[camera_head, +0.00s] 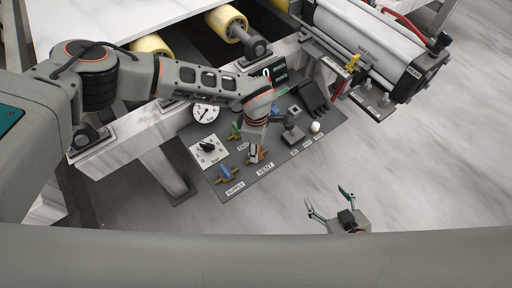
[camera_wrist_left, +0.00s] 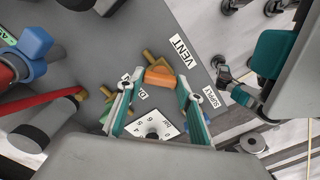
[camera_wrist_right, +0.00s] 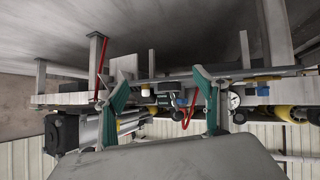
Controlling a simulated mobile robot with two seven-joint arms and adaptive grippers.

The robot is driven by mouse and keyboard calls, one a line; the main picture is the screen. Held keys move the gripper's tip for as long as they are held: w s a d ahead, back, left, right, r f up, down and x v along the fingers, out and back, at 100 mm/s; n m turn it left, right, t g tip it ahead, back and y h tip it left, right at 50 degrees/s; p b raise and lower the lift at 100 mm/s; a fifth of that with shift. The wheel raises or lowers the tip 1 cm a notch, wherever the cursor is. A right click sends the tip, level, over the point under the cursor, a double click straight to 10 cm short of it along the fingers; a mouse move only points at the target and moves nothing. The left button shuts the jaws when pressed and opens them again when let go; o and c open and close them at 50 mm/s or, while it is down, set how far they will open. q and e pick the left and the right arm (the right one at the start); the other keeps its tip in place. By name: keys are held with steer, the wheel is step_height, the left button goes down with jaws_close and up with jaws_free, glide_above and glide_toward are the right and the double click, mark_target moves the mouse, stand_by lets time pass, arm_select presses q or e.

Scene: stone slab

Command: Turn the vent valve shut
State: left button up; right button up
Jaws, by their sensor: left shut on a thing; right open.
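The vent valve (camera_head: 264,155) has an orange handle on a brass body and sits on the grey panel above the VENT label (camera_head: 265,169). In the left wrist view the orange handle (camera_wrist_left: 159,76) lies between the two fingertips. My left gripper (camera_head: 254,152) reaches down over the valve and is shut on its handle; the arm hides part of the valve in the head view. My right gripper (camera_head: 327,197) is open and empty, low in the head view, right of the panel and apart from it. Its spread fingers also show in the right wrist view (camera_wrist_right: 161,85).
The panel (camera_head: 270,183) also carries a blue supply valve (camera_head: 227,174), a green valve (camera_head: 236,128), a dial gauge (camera_head: 206,113), a numbered knob (camera_head: 208,148) and a joystick (camera_head: 292,132). A large cylinder (camera_head: 365,45) stands at the upper right. The floor right of the panel is clear.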

arm_select(q)
steer(key=n, duration=0.1)
steer(key=n+p, duration=0.1)
steer(key=shift+s+d+r+n, duration=0.1)
steer(key=shift+r+n, duration=0.05)
steer(key=shift+n, duration=0.25)
steer(key=shift+n+p, duration=0.6)
steer(key=shift+n, duration=0.3)
steer(key=shift+n+p, duration=0.4)
steer(key=shift+n, duration=0.5)
steer(key=shift+n+p, duration=0.45)
steer(key=shift+n, duration=1.25)
arm_select(e)
steer(key=shift+s+a+r, duration=0.25)
steer(key=shift+s+r, duration=0.05)
steer(key=shift+r, duration=0.4)
steer(key=shift+s+a+r, duration=0.2)
steer(key=shift+s+r, duration=0.05)
steer(key=shift+r, duration=0.45)
arm_select(q)
steer(key=shift+p, duration=0.3)
arm_select(e)
steer(key=shift+w+r, duration=0.15)
steer(key=shift+r, duration=0.15)
arm_select(q)
steer(key=o, duration=1.1)
steer(key=shift+f, duration=0.2)
